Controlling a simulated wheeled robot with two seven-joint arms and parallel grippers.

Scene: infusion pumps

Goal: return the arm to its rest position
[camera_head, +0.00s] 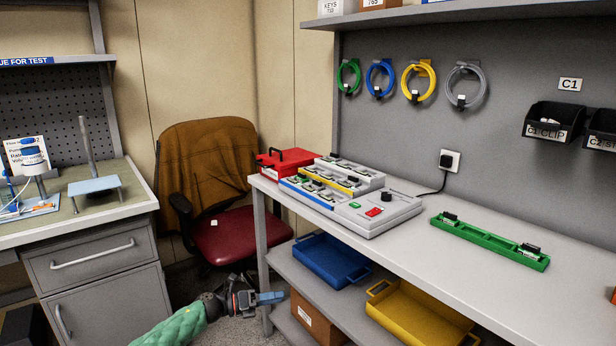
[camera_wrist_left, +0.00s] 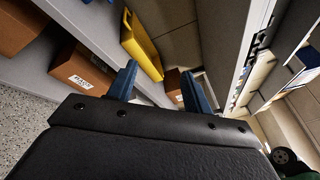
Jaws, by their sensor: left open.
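My left gripper (camera_head: 270,298) is low in the head view, below the tabletop level and left of the workbench's lower shelf. Its arm comes in from the bottom left with a green sleeve-like cover. In the left wrist view the two blue fingers (camera_wrist_left: 157,88) stand apart with nothing between them, so the gripper is open and empty. It is apart from the bench. My right gripper is in neither view.
The workbench (camera_head: 440,283) holds a grey charger-like unit (camera_head: 375,222), a red case (camera_head: 283,162) and a green rail (camera_head: 490,240). Below are a blue tray (camera_head: 330,262), a yellow tray (camera_head: 418,314) and a cardboard box (camera_head: 316,322). A red-seated chair (camera_head: 238,236) stands behind my gripper.

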